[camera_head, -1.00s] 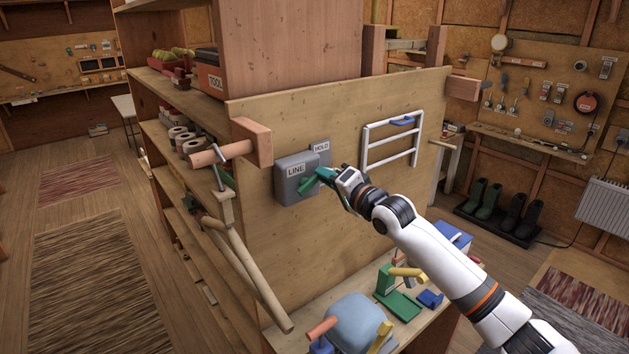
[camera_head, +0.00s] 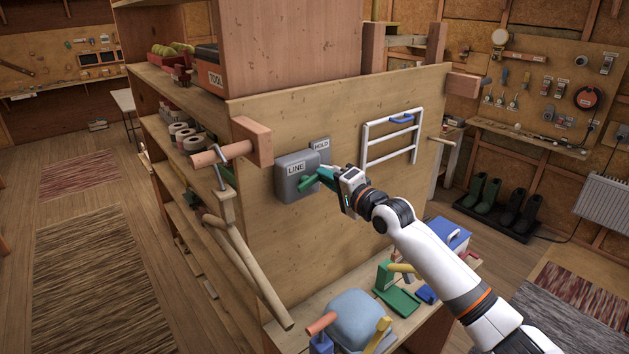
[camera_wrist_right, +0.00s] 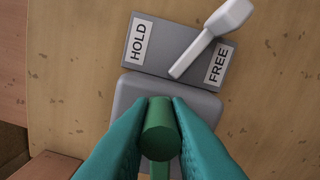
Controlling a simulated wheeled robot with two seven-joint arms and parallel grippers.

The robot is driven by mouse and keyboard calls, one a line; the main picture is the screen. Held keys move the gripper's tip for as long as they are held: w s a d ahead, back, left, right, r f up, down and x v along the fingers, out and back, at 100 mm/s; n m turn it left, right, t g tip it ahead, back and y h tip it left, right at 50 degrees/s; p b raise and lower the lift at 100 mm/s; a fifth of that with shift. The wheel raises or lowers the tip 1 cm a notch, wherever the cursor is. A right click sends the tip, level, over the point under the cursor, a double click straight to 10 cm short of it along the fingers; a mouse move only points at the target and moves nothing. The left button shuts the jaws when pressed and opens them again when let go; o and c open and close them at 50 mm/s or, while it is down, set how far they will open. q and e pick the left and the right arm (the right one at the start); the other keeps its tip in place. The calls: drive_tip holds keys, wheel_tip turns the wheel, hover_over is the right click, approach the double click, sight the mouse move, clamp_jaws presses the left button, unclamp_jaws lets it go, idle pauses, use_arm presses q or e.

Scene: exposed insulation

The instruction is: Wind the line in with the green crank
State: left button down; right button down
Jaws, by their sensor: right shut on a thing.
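The green crank (camera_head: 307,183) is on the front of a grey box (camera_head: 289,187) marked LINE, fixed to the wooden panel. My right gripper (camera_head: 322,176) is at the crank. In the right wrist view, its teal fingers are shut on the round green crank handle (camera_wrist_right: 160,135), one on each side. The fingers and handle hide most of the crank arm there. Above the grey box in that view is a grey plate (camera_wrist_right: 160,50) marked HOLD and FREE, with a pale lever (camera_wrist_right: 205,47) slanting across it, its thick end toward the FREE side. My left gripper is not in view.
A white rack (camera_head: 390,138) with a blue piece is on the panel to the right. A pinkish wooden post (camera_head: 222,153) sticks out to the left. Below, a shelf holds a blue-grey cushion-like thing (camera_head: 357,315) and a green stand (camera_head: 398,300).

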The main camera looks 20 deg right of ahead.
drive_tip(key=shift+a+f+m+p, duration=0.3)
drive_tip(key=shift+a+m+p, duration=0.05)
drive_tip(key=shift+m, duration=0.15)
drive_tip(key=shift+f, duration=0.15)
